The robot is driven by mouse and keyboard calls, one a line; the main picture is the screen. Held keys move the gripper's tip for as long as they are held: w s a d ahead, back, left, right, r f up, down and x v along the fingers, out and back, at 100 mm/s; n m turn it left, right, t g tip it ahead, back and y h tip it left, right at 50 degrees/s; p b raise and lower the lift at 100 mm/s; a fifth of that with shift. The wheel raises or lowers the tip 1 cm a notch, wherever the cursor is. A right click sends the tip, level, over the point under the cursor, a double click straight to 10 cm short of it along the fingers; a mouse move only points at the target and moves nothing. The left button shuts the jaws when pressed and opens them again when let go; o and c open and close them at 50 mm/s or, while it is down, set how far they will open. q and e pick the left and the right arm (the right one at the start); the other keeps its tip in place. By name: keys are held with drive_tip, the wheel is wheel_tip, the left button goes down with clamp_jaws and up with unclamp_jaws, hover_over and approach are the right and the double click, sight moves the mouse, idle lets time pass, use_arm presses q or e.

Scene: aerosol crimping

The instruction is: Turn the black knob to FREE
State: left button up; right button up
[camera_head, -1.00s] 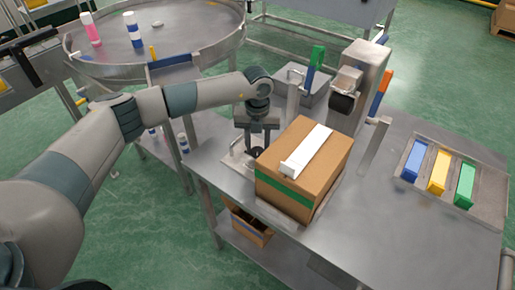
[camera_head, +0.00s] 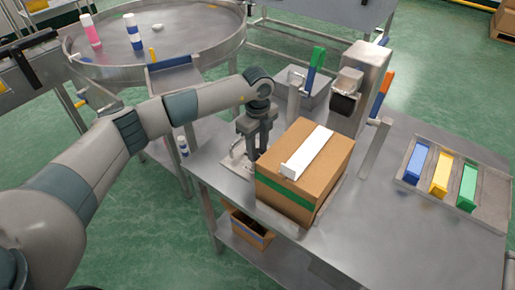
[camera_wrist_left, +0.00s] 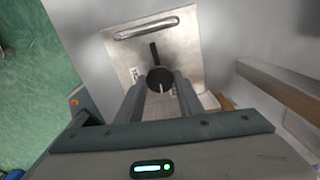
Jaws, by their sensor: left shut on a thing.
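The black knob (camera_wrist_left: 160,80) is on a metal plate (camera_wrist_left: 150,45) in the left wrist view. It is round, with a white line on its face and a dark bar on the plate just beyond it. My left gripper (camera_wrist_left: 160,88) has a finger on each side of the knob and is shut on it. In the head view my left gripper (camera_head: 256,152) points down at the plate (camera_head: 236,158), just left of the cardboard box. The knob is hidden there behind the fingers. No FREE lettering is legible. My right gripper is out of view.
The cardboard box (camera_head: 322,160) with green tape stands close to the gripper's right. A tray (camera_head: 490,195) of blue, yellow and green blocks lies right. The front right tabletop is clear.

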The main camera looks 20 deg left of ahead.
use_arm(q)
drive_tip(key=shift+n, duration=0.6)
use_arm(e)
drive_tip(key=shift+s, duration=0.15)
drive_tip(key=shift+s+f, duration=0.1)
use_arm(q)
drive_tip(key=o, duration=1.1)
drive_tip(key=shift+c, duration=0.2)
drive_tip(key=shift+r, duration=0.85)
wheel_tip(320, 180, up, 11)
drive_tip(key=b, duration=0.3)
wheel_tip(320, 180, up, 5)
hover_over(258, 152)
drive_tip(key=shift+s+f, duration=0.1)
drive_tip(key=shift+s, duration=0.05)
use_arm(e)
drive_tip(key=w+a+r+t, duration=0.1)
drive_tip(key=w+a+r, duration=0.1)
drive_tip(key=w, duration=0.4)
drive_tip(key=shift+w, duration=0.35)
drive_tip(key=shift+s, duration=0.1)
